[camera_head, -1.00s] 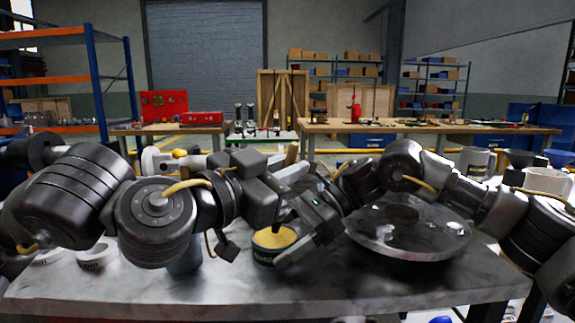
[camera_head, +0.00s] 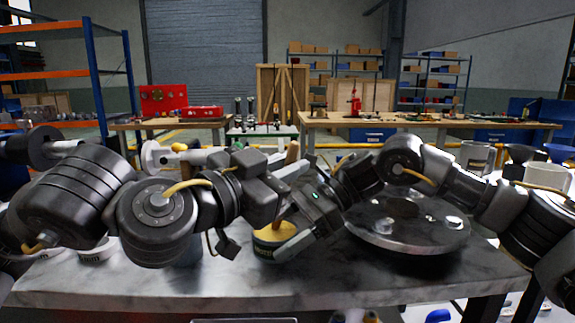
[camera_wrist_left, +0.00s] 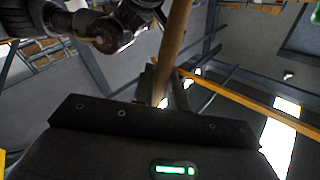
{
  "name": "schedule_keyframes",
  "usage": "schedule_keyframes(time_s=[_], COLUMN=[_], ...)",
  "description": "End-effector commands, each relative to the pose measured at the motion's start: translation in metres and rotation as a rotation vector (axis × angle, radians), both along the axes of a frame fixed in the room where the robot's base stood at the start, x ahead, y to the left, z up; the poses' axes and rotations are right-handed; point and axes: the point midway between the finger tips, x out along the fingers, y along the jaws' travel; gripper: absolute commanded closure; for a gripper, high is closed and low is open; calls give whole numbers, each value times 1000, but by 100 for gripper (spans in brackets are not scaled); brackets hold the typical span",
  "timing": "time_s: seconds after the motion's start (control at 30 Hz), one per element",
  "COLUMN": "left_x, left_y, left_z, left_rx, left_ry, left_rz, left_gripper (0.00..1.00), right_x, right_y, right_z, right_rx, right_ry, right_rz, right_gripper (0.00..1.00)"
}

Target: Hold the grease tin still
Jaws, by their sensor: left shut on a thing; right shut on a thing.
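The grease tin (camera_head: 266,250), a small round tin with a yellowish top and dark green side, stands on the grey table near its middle. My right gripper (camera_head: 281,244) comes down from the upper right and is shut on the tin at its right side; the fingers partly hide it. My left gripper (camera_head: 292,166) is higher and is shut on a wooden handle (camera_head: 292,151). The handle also shows in the left wrist view (camera_wrist_left: 175,45), rising from between the fingers.
A round metal disc (camera_head: 410,234) with bolts lies on the table (camera_head: 150,285) to the right. Light cups (camera_head: 548,176) stand at the far right. White round items (camera_head: 97,252) sit at the left behind my arm. The table's front is clear.

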Motion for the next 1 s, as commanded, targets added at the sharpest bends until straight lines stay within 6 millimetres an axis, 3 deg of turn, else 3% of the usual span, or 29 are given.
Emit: schedule_keyframes(time_s=[0.27,1.0], left_x=[0,0], left_y=[0,0], left_z=[2,64], left_rx=[2,1], left_ry=[0,-1], left_rz=[-1,0], left_gripper=[100,100], right_x=[0,0], right_y=[0,0], right_z=[0,0], right_rx=[0,0], right_ry=[0,0], right_rz=[1,0], right_gripper=[57,57])
